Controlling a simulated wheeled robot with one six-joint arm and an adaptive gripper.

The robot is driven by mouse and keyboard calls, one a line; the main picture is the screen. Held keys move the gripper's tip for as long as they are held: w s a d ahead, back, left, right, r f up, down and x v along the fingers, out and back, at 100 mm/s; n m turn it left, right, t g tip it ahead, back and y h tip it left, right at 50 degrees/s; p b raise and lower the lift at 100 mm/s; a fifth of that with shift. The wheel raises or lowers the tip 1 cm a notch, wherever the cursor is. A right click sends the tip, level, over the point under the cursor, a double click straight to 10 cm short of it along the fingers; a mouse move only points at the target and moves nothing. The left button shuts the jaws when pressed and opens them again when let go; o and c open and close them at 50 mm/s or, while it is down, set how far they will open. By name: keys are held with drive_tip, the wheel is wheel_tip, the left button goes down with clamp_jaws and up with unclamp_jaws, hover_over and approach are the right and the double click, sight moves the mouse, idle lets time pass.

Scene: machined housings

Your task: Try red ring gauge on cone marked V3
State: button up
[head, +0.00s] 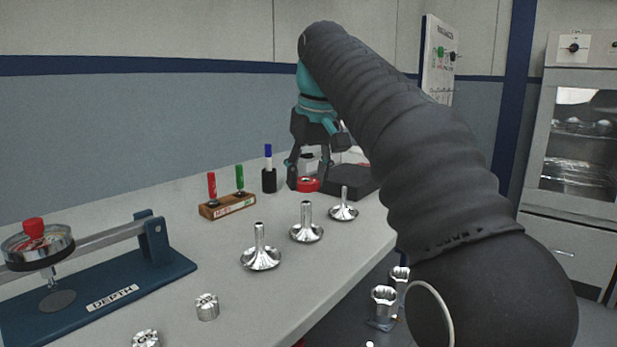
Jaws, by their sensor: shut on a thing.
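My gripper (308,178) points down near the far end of the bench, shut on the red ring gauge (309,185). The ring shows low between the fingertips; whether it touches the bench I cannot tell. Three shiny metal cones with upright stems stand in a slanting row on the bench: a near one (260,259), a middle one (306,234) and a far one (343,212). The ring is behind this row, apart from all three stems. No V3 marking is readable on any cone from here.
A wooden rack (228,207) with red- and green-handled tools and a black holder (269,181) with a blue-topped piece stand left of my gripper. A dark box (349,182) is right of it. A blue depth stand (115,285) and small metal parts (207,307) are in front.

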drive_tip(key=shift+r, duration=0.4)
drive_tip(key=shift+r, duration=2.5)
